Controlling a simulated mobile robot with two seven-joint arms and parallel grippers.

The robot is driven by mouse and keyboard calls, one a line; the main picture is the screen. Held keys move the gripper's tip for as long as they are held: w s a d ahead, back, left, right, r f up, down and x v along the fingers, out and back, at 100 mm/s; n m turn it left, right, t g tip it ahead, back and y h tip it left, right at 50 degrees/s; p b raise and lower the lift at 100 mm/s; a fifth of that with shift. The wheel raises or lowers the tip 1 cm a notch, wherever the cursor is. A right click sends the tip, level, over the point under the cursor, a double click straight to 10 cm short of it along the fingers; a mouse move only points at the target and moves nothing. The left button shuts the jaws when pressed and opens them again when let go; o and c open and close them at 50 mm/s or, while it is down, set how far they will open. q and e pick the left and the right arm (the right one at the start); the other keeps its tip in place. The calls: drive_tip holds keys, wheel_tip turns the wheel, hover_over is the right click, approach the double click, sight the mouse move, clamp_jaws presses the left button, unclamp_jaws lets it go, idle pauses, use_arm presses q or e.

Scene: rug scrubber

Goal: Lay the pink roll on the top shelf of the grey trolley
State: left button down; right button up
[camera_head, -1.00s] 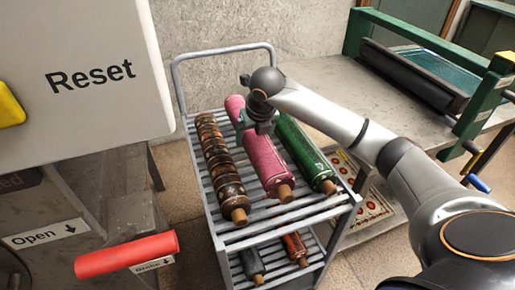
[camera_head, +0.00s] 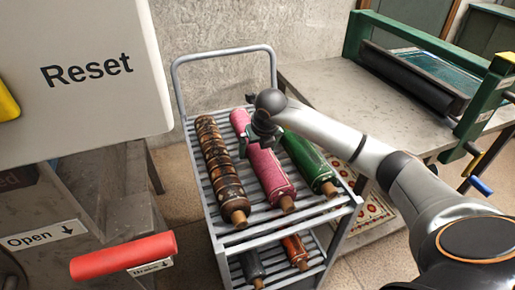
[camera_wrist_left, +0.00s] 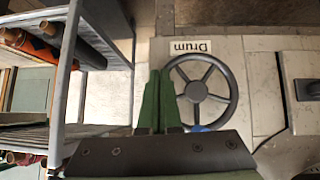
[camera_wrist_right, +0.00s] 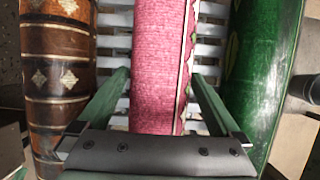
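The pink roll (camera_head: 265,165) lies lengthwise on the slatted top shelf of the grey trolley (camera_head: 224,238), between a brown patterned roll (camera_head: 219,165) and a green roll (camera_head: 308,160). My right gripper (camera_head: 262,140) is over the pink roll's middle. In the right wrist view its fingers (camera_wrist_right: 160,88) are open on either side of the pink roll (camera_wrist_right: 158,65), with narrow gaps beside it. My left gripper (camera_wrist_left: 158,78) is shut and empty in the left wrist view, near a dark handwheel (camera_wrist_left: 200,92); it is out of the head view.
Smaller rolls lie on the trolley's lower shelf, one dark (camera_head: 252,265) and one orange (camera_head: 295,250). A machine with a "Reset" panel (camera_head: 85,100) and red handle (camera_head: 123,257) stands left. A grey table (camera_head: 325,90) stands behind right.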

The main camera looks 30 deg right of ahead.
drive_tip(key=p+v, duration=0.1)
drive_tip(key=v, duration=1)
drive_tip(key=shift+p, duration=0.35)
drive_tip(key=shift+s+a+r, duration=0.1)
drive_tip(key=shift+s+r, duration=0.2)
drive_tip(key=shift+r, duration=0.2)
